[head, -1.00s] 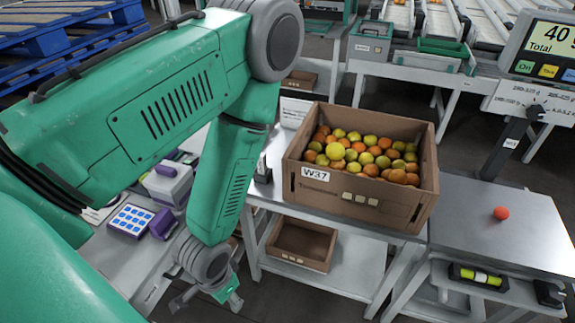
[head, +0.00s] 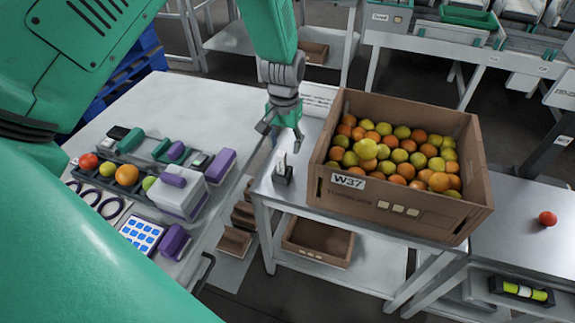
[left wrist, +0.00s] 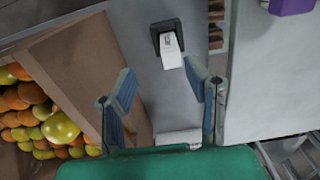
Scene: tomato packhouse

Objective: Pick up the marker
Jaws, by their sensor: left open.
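A small black holder (head: 284,180) stands on the left end of the grey table that bears the W37 box. A slim white piece (head: 282,160) stands up in it; it may be the marker, but it is too small to tell. In the left wrist view the white piece (left wrist: 171,50) shows in its square black holder (left wrist: 158,28), beyond the fingertips. My left gripper (head: 281,133) is open and empty, above and apart from the holder. Its spread fingers also show in the left wrist view (left wrist: 160,84). My right gripper is not in view.
A cardboard box (head: 400,207) of tomatoes stands just right of the holder. A white bench (head: 215,98) at the left carries a purple-and-white device (head: 183,195), a keypad (head: 141,233) and fruit. A scale platform (head: 510,222) with one tomato (head: 547,218) is at the right.

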